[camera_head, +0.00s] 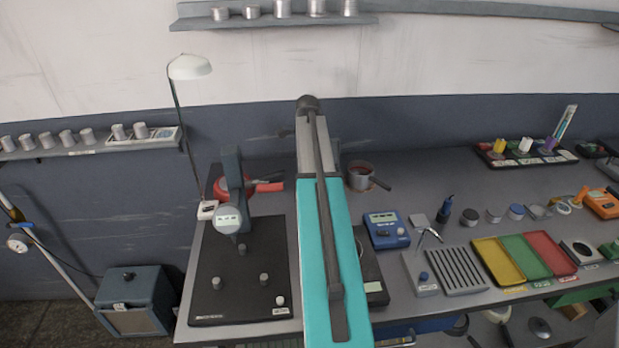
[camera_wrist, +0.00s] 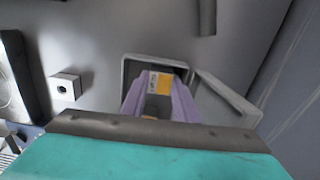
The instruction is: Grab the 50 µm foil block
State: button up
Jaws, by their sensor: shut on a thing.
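In the wrist view, my gripper (camera_wrist: 159,105) has its two purple fingers shut on a small block (camera_wrist: 160,82) with an orange and white face. The marking on it is too small to read, so I cannot confirm 50 µm. An open grey case (camera_wrist: 128,72) lies around and beyond the fingertips, with its lid (camera_wrist: 226,98) swung to the right. I cannot tell whether the block still touches the case. In the head view my teal arm covers the gripper and the block.
A small white cube (camera_wrist: 66,87) with a dark hole stands left of the case. The bench holds a dial gauge stand (camera_head: 229,217), a blue meter (camera_head: 386,229), a slotted rack (camera_head: 457,270), and yellow (camera_head: 497,262), green and red trays. A pot (camera_head: 360,177) stands right of my arm.

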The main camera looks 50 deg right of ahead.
jog(key=shift+r, duration=0.1)
jog(key=shift+r+b, duration=0.65)
jog(key=shift+r, duration=0.85)
jog(key=shift+s+a+r, duration=0.15)
jog(key=shift+s+a, duration=0.05)
jog(key=s+a+b, duration=0.1)
jog(key=s+a, duration=0.2)
jog(key=s, duration=0.1)
jog(key=s+a+r+b, duration=0.1)
jog(key=s+a, duration=0.2)
jog(key=s, duration=0.1)
jog(key=s+a+b, duration=0.1)
jog(key=s+a, duration=0.3)
jog(key=shift+r, duration=0.25)
jog(key=shift+d, duration=0.1)
